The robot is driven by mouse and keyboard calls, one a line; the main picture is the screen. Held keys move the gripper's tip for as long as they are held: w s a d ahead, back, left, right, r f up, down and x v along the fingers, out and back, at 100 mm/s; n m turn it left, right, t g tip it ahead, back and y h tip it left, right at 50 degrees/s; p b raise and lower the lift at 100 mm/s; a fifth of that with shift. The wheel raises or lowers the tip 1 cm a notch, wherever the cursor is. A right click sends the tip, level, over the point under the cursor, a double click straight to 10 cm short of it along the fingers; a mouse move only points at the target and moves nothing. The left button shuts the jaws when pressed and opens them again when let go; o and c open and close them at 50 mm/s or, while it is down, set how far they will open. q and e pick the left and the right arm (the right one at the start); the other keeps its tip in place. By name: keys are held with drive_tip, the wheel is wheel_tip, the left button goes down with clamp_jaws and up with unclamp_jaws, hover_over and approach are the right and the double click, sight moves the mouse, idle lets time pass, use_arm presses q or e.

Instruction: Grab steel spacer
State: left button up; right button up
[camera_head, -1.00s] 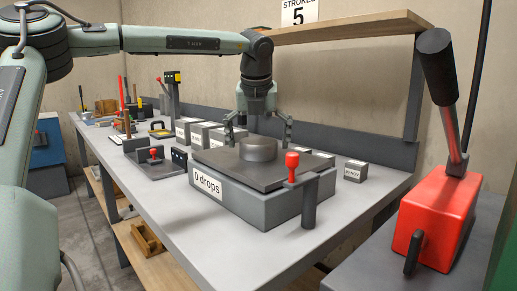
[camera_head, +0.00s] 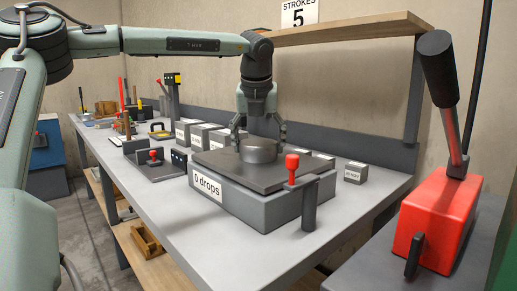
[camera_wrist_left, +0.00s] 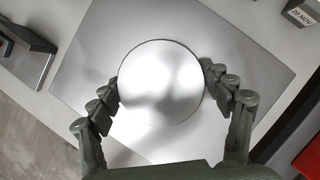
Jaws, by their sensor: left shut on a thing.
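The steel spacer (camera_head: 259,151) is a short, round grey metal disc on the flat dark plate (camera_head: 222,164) of a grey box labelled "0 drops". My left gripper (camera_head: 259,140) reaches down over it from above, with one finger at each side. In the left wrist view the spacer (camera_wrist_left: 160,82) shows as a bright round top face, and the fingers of my left gripper (camera_wrist_left: 161,88) touch its left and right edges. The gripper is shut on the spacer, which appears to rest on the plate. My right gripper is not in view.
A red-knobbed lever (camera_head: 292,168) stands at the box's front right. A small labelled block (camera_head: 355,172) is to its right, and several more stand behind. A red device with a long lever (camera_head: 438,222) is at the right. A shelf (camera_head: 345,27) hangs above. The bench front is clear.

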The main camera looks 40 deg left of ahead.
use_arm(q)
drive_tip(key=shift+r, duration=0.3)
